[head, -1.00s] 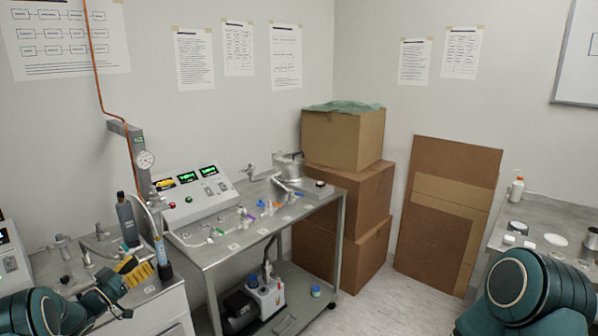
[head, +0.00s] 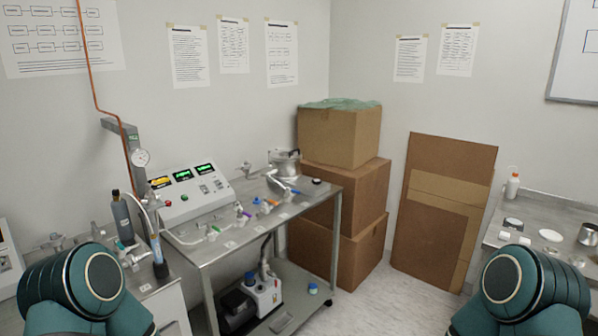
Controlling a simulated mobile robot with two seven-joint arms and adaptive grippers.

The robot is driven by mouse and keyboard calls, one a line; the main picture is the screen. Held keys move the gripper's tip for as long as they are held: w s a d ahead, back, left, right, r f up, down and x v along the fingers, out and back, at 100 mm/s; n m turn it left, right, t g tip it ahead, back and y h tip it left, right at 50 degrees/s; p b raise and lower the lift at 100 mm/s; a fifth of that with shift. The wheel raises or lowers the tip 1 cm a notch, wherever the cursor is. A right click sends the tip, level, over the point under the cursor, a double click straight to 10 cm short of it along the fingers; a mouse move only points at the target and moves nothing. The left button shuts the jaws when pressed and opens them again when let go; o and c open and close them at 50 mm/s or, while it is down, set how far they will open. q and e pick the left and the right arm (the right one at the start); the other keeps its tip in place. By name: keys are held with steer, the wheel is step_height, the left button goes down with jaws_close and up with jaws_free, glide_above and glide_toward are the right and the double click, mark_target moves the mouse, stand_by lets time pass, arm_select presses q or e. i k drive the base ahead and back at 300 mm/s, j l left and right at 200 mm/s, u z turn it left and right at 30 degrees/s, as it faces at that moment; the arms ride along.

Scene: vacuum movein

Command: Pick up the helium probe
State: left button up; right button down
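The helium probe (head: 158,252), a slim wand with a blue band and a black lower end, stands upright at the right edge of the left bench. A pale hose curves from its top toward the dark grey gas bottle (head: 122,218) just left of it. Whether it rests in a holder is too small to tell. Neither gripper shows in the head view; only rounded teal links of my two arms stand in the lower left and lower right corners. The left link covers part of the left bench.
A steel cart (head: 205,251) with a control box (head: 190,201), valves and a lower-shelf pump (head: 262,292) stands right of the probe. Stacked cardboard boxes (head: 345,190) fill the corner. Another bench (head: 520,220) is at right. Open floor (head: 385,300) lies between.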

mark_target(154, 239)
steer(key=i+l+u, duration=0.1)
steer(key=i+u, duration=0.15)
steer(key=u, duration=0.25)
steer(key=i+l+u, duration=0.15)
steer(key=i+u, duration=0.15)
steer(key=u, duration=0.2)
